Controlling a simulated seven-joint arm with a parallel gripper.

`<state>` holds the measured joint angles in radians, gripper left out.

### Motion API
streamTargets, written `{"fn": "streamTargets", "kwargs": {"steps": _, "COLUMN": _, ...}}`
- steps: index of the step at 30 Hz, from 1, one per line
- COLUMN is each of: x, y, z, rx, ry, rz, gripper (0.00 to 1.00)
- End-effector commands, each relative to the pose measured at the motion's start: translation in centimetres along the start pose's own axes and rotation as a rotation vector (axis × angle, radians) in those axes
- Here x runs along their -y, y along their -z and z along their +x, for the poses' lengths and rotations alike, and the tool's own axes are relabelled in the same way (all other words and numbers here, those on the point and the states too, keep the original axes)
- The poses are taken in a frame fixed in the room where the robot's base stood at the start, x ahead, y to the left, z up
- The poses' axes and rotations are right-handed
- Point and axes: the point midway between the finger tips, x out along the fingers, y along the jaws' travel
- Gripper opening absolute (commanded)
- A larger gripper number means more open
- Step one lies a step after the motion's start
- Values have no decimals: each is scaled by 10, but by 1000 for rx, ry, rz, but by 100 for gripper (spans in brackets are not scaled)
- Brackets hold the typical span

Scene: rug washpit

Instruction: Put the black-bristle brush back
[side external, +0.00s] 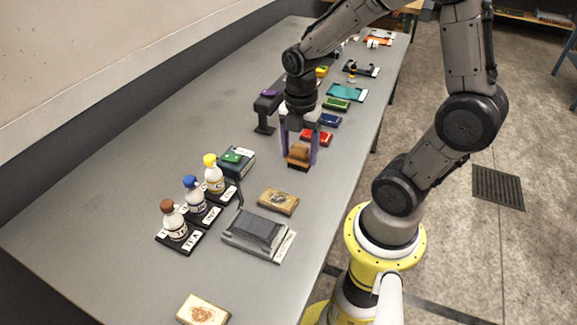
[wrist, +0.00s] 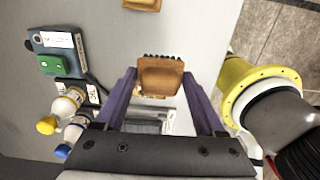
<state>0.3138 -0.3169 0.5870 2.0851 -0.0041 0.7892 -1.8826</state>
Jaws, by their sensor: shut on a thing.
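The black-bristle brush (side external: 298,153) has a brown wooden body with dark bristles along its lower edge. My gripper (side external: 299,158) points down and is shut on it, with one purple finger on each side. The brush is low over the right part of the grey table; I cannot tell whether the bristles touch it. In the wrist view the brush (wrist: 160,75) sits between the fingertips of my gripper (wrist: 160,82), its bristles toward the top of the picture. The brush's own place cannot be made out for certain.
A red item (side external: 317,138) lies just behind the brush, with blue, green and teal ones beyond. In front are a tan block (side external: 278,201) and a grey device (side external: 258,234). Left are a dark box (side external: 237,162) and capped bottles (side external: 195,198). Bare table lies at the near left.

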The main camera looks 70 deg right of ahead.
Motion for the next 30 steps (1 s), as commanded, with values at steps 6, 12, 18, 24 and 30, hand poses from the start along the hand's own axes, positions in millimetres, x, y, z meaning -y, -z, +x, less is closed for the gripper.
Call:
{"fn": "streamTargets", "kwargs": {"steps": 6, "x": -23, "y": -7, "z": 28, "rx": 0, "ry": 1, "rz": 0, "gripper": 20}}
{"fn": "streamTargets", "kwargs": {"steps": 12, "x": -32, "y": -10, "z": 41, "rx": 0, "ry": 2, "rz": 0, "gripper": 20}}
{"fn": "streamTargets", "kwargs": {"steps": 18, "x": -32, "y": -10, "z": 66, "rx": 0, "ry": 1, "rz": 0, "gripper": 20}}
{"fn": "streamTargets", "kwargs": {"steps": 24, "x": -33, "y": -10, "z": 70, "rx": 1, "ry": -4, "rz": 0, "gripper": 20}}
{"fn": "streamTargets", "kwargs": {"steps": 30, "x": -32, "y": -10, "z": 71, "rx": 1, "ry": -2, "rz": 0, "gripper": 20}}
